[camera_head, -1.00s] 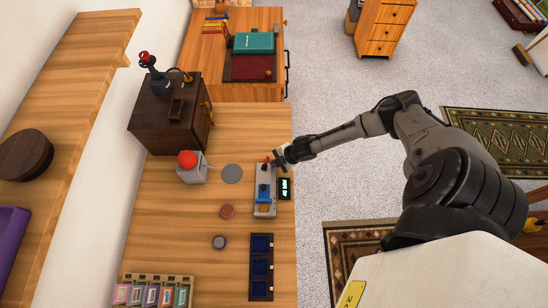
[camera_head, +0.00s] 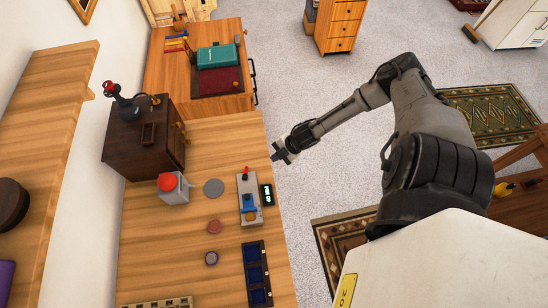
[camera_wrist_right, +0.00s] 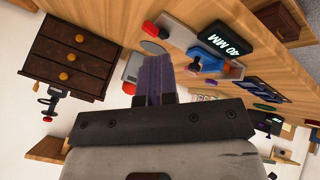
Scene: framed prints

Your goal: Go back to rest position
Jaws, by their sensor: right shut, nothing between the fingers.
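My right gripper (camera_head: 280,153) is at the right edge of the wooden workbench (camera_head: 225,140) in the head view, just off it and above the floor. It is shut and empty; its closed fingers (camera_wrist_right: 155,78) also show in the right wrist view. The grey device (camera_head: 249,202) with a red-tipped lever and a blue part stands on the bench, apart from the gripper. Its small black display (camera_head: 266,195) sits beside it and reads 40 MM in the right wrist view (camera_wrist_right: 232,38). My left gripper is not in view.
A dark drawer cabinet (camera_head: 138,150), a box with a red button (camera_head: 172,187), grey and red discs and a blue-celled tray (camera_head: 256,272) are on the bench. Open carpeted floor (camera_head: 300,105) lies to the right. A patterned rug (camera_head: 345,240) is below my arm.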

